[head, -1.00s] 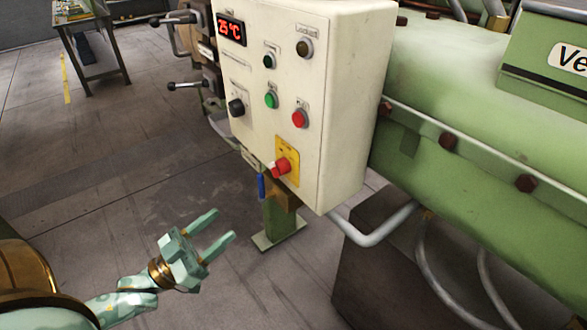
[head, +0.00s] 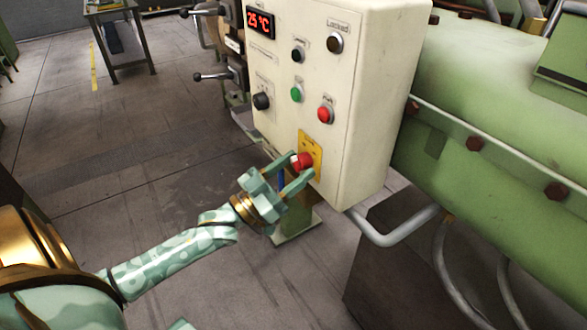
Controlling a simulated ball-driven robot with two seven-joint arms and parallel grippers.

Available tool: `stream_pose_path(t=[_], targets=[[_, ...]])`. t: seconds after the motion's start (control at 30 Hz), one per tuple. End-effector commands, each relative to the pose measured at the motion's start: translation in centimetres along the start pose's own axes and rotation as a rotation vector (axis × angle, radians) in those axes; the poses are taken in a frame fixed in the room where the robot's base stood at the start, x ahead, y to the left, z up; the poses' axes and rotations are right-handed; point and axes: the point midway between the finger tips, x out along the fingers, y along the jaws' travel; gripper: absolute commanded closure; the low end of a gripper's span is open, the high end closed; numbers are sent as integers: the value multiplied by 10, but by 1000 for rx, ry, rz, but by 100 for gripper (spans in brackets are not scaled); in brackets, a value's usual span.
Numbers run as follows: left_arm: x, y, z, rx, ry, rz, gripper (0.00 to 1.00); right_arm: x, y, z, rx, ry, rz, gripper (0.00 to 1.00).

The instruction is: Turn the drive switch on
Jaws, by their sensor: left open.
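The drive switch (head: 303,160) is a red rotary knob on a yellow plate, low on the front of the cream control box (head: 372,130). My left gripper (head: 297,170) is at the knob, its two green fingers open on either side of it. One finger overlaps the knob's upper left and the other passes below it. I cannot tell whether the fingers touch it. My right gripper does not show in the head view.
The box also carries a red button (head: 325,115), a green button (head: 296,94), a black knob (head: 262,101) and a red "25 °C" display (head: 260,20). The green extruder (head: 480,100) fills the right side. A grey pipe (head: 395,232) bends below the box. Open floor lies left.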

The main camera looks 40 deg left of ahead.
Motion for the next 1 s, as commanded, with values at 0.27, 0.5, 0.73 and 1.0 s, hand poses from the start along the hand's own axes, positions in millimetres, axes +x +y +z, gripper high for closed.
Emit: stream_pose_path(t=[0.27, 0.5, 0.73, 1.0], targets=[[2, 0, 0, -1, 0, 0, 49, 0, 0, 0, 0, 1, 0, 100], [1, 0, 0, 0, 0, 0, 93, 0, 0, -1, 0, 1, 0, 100], [1, 0, 0, 19, 0, 8, 93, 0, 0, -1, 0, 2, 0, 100], [2, -2, 0, 141, -1, 59, 93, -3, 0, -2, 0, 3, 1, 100]])
